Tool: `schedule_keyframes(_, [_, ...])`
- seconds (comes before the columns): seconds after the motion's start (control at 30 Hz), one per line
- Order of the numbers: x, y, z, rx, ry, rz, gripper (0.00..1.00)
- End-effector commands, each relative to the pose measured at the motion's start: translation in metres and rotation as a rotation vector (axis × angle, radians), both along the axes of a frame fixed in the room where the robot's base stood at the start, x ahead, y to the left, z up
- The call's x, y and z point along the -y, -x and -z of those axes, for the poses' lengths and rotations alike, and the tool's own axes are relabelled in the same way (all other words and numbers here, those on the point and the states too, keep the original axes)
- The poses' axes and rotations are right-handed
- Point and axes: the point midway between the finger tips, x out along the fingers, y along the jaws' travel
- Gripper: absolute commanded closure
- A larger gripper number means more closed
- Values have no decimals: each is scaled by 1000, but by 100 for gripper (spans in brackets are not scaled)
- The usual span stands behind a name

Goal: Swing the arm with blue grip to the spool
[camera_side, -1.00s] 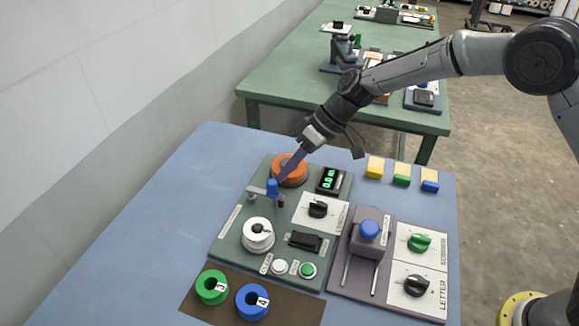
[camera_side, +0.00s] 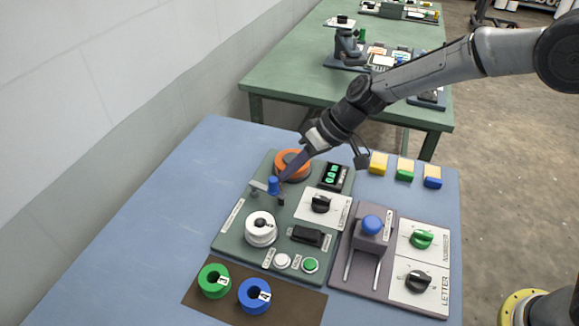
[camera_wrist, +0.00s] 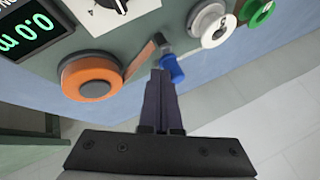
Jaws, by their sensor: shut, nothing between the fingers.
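The swing arm's blue grip (camera_side: 273,186) stands on the green panel, between the orange roll (camera_side: 292,164) and the white spool (camera_side: 260,229). My gripper (camera_side: 281,181) is shut and empty, its fingertips right beside the blue grip on the orange roll's side. In the wrist view, the shut fingers (camera_wrist: 160,72) end close to the blue grip (camera_wrist: 173,69); I cannot tell whether they touch it. The orange roll (camera_wrist: 91,80) lies left of the fingers there, with a strip running towards the grip. The white spool (camera_wrist: 211,22) is at upper right. My fingers partly hide the swing arm.
A lit display (camera_side: 334,177) and a black knob (camera_side: 320,204) sit right of the grip. A sliding block with a blue knob (camera_side: 371,224) stands on the neighbouring panel. Green (camera_side: 213,281) and blue (camera_side: 254,296) spools lie in front. The table's left side is clear.

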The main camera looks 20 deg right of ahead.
Motion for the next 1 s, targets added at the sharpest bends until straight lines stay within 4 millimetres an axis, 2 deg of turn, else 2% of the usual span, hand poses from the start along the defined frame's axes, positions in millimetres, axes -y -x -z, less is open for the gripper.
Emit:
schedule_keyframes(0.23, [-12,15,0,1,0,196,100])
schedule_keyframes(1.0, [-36,30,0,-1,-1,187,100])
